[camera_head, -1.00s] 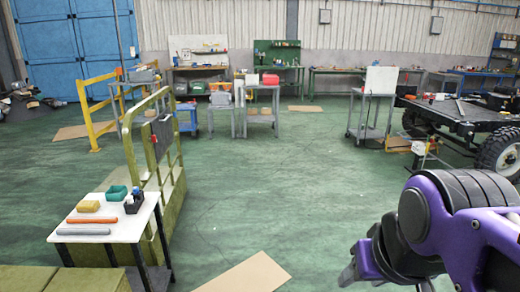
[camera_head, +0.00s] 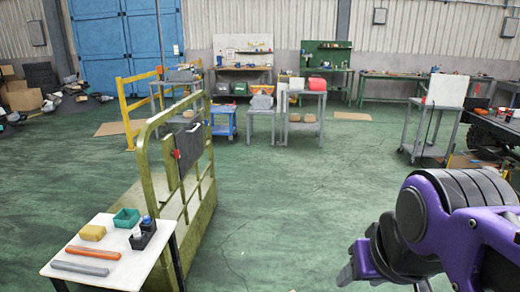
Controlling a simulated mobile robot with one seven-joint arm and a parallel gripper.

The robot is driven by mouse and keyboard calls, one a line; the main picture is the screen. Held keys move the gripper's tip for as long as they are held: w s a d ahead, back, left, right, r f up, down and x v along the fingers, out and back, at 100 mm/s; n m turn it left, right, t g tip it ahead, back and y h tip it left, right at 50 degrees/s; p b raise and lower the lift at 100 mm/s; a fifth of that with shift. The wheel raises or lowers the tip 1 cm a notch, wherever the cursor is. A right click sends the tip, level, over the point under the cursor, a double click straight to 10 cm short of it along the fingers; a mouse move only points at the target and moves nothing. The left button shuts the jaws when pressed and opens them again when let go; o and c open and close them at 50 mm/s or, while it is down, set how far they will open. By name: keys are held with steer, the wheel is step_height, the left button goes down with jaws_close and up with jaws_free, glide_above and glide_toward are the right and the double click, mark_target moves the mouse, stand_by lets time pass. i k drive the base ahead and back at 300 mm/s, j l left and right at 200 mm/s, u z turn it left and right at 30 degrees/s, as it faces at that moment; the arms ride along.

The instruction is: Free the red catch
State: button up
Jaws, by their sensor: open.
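A small red part (camera_head: 176,153), which looks like the red catch, shows at the left edge of a dark panel (camera_head: 188,145) on an olive-green tubular gate or rail (camera_head: 145,150). The gate stands upright on the green floor, left of centre. The red part is too small to tell how it is fastened. My gripper (camera_head: 347,273) is at the lower right, open and partly hidden behind my purple arm links. It is well apart from the gate, with floor between them.
A white table (camera_head: 125,268) with bins, a yellow block and two rods stands in front of the gate. A yellow rail (camera_head: 128,112), a blue cart (camera_head: 222,125) and benches stand behind. A grey trolley (camera_head: 430,135) is at right. The middle floor is clear.

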mark_target(177, 153)
steer(key=i+u, duration=0.45)
steer(key=i, duration=0.2)
steer(key=i+l+u, duration=0.15)
steer(key=i+u, duration=0.25)
steer(key=i, duration=0.3)
